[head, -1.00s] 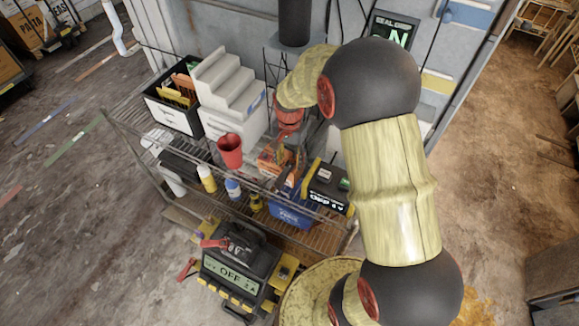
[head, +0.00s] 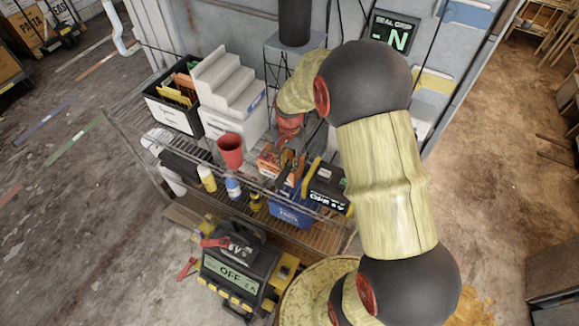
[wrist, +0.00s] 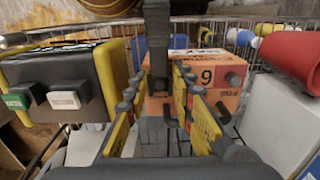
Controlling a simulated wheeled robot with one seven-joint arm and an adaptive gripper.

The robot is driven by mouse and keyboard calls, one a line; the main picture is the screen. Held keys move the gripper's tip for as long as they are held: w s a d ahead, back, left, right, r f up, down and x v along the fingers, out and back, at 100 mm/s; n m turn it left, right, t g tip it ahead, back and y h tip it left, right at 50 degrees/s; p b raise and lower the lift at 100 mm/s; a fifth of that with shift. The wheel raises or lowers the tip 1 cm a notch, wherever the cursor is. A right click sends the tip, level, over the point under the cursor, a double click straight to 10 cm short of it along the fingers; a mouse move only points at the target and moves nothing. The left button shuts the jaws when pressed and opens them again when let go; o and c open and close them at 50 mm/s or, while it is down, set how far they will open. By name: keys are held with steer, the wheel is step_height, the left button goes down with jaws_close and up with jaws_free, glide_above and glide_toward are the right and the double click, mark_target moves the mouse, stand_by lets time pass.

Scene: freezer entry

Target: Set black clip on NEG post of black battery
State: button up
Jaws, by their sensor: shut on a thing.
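My gripper (head: 287,150) reaches down over the wire shelf in the head view, in front of an orange box. In the wrist view its yellow fingers (wrist: 160,105) stand either side of a slim dark thing (wrist: 157,45), which looks like the black clip; its jaws are largely hidden. A black box with a yellow side, which looks like the black battery (head: 327,188), stands to the right on the shelf. It also shows at left in the wrist view (wrist: 62,85), with green and white parts. It is apart from my gripper. I cannot read a NEG mark.
An orange box (wrist: 208,75) marked 9 lies just beyond my fingers. A blue bin (head: 291,214), a red cup (head: 230,150), small bottles and white stepped trays (head: 228,85) crowd the shelf.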

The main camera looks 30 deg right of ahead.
mark_target(282, 172)
jaws_close()
steer(key=shift+r, duration=0.15)
steer(key=shift+r, duration=0.3)
step_height(282, 172, up, 2)
steer(key=shift+r, duration=0.1)
steer(key=a+r, duration=0.1)
steer(key=s+a+r, duration=0.1)
steer(key=r, duration=0.1)
steer(key=a+r, duration=0.1)
steer(key=r, duration=0.1)
steer(key=shift+s+a, duration=0.35)
steer(key=s+a+r+p, duration=0.2)
steer(key=s+a+r, duration=0.2)
steer(key=a+r, duration=0.4)
steer(key=shift+s+a+r, duration=0.35)
steer(key=shift+a+r, duration=0.05)
steer(key=shift+r, duration=0.05)
